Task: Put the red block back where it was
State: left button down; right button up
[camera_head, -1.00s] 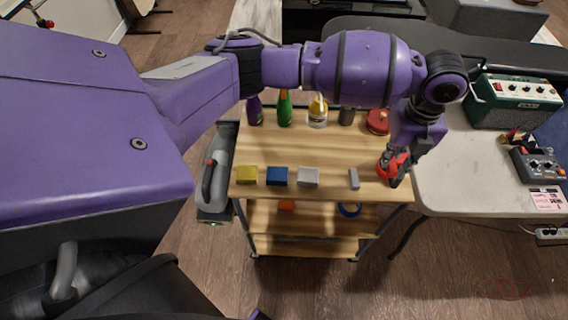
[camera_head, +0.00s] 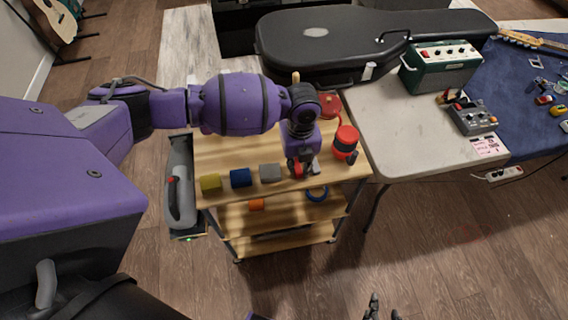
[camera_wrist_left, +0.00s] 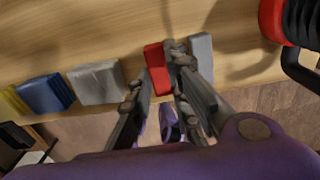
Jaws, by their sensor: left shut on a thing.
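The red block (camera_wrist_left: 157,68) is between the fingers of my left gripper (camera_wrist_left: 157,100), which is shut on it. In the head view my left gripper (camera_head: 300,172) is low over the front edge of the cart's top (camera_head: 225,155), with a bit of red showing. The block is in the row, between the wide grey block (camera_wrist_left: 97,82) and the narrow grey block (camera_wrist_left: 201,60). I cannot tell whether its underside touches the wood. The blue block (camera_head: 241,178) and yellow block (camera_head: 210,184) are further left. My right gripper (camera_head: 382,308) shows at the bottom edge, fingers apart.
A red and black can-like thing (camera_head: 346,141) stands right of my left gripper. My left arm hides the back of the cart. A lower shelf holds an orange thing (camera_head: 256,204) and a blue ring (camera_head: 317,194). A white table (camera_head: 395,130) adjoins on the right.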

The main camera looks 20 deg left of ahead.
pick_arm(q)
jog(key=shift+w, duration=0.1)
jog(key=shift+f, duration=0.1)
jog(key=c, duration=1.9)
grip_release()
jog(key=shift+c, duration=0.2)
